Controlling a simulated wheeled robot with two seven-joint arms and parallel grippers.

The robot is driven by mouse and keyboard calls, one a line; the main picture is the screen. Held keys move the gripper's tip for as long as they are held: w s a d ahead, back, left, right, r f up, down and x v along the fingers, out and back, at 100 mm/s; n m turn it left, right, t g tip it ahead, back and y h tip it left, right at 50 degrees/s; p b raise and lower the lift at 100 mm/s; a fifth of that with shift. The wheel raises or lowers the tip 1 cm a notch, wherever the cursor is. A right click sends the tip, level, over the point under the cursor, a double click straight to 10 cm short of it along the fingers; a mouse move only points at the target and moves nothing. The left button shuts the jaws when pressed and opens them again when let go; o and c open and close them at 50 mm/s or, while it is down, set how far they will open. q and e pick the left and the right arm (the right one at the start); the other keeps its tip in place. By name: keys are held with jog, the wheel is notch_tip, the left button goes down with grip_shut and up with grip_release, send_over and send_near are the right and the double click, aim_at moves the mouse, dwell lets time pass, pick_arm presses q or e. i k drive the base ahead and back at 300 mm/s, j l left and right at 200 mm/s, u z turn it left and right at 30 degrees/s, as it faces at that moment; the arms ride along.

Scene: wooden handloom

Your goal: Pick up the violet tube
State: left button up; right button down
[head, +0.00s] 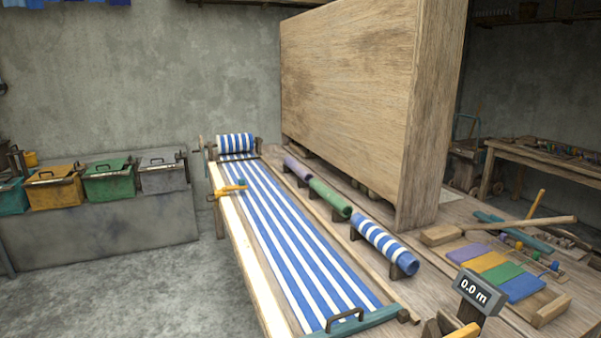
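The violet tube (297,168) lies on the wooden bench to the right of the striped cloth, near the back. It is the farthest in a row, just behind a green tube (330,198) and a blue-and-white striped roll (384,243). Dark supports hold the row a little above the bench. The violet tube's near end is close to the green tube's far end; I cannot tell whether they touch. Neither of my grippers shows in the head view.
A tall wooden panel (350,90) stands close behind the row on the right. Blue-and-white cloth (290,240) stretches along its left, with a yellow clamp-like tool (228,191) at its left edge.

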aim_at(295, 168)
jog(key=j, duration=1.25)
jog(key=i+j, duration=0.25)
jog(key=i+j+z, duration=0.1)
jog(key=i+j, duration=0.2)
jog(key=j, duration=0.2)
jog(key=i+j, duration=0.25)
jog(key=i+j+z, duration=0.1)
jog(key=i+j, duration=0.15)
jog(key=j, duration=0.25)
jog(key=i+j, duration=0.25)
jog(key=j, duration=0.15)
jog(key=z, duration=0.05)
